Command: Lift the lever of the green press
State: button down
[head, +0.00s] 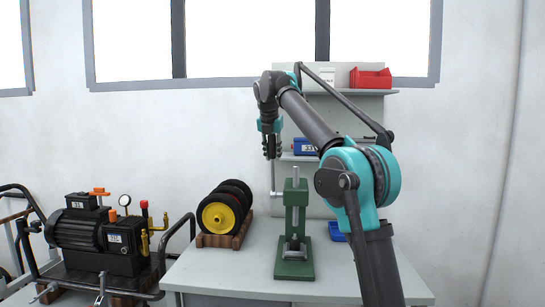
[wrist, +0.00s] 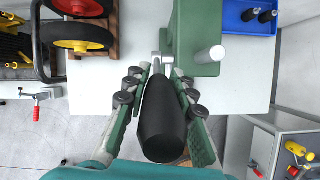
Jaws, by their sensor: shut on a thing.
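The green press (head: 296,220) stands upright on the table, with a silver ram on top. Its thin silver lever (head: 273,180) rises along its left side. My gripper (head: 270,153) is above and left of the press, pointing down at the lever's upper end. In the wrist view my gripper (wrist: 160,82) is shut on the lever's black handle (wrist: 162,125), with a finger on each side. The lever's silver rod runs from the handle to the green press body (wrist: 192,35).
Several wheels (head: 225,208) on a wooden rack stand left of the press. A black pump (head: 95,240) is farther left. Behind are a shelf with a red bin (head: 370,78) and a blue bin (head: 338,231). The table (head: 215,265) is clear in front of the rack.

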jog(key=shift+w+r, duration=0.1)
jog(key=shift+w, duration=0.15)
dwell(0.3)
jog(key=c, duration=1.2)
grip_release()
jog(key=shift+v, duration=3.65)
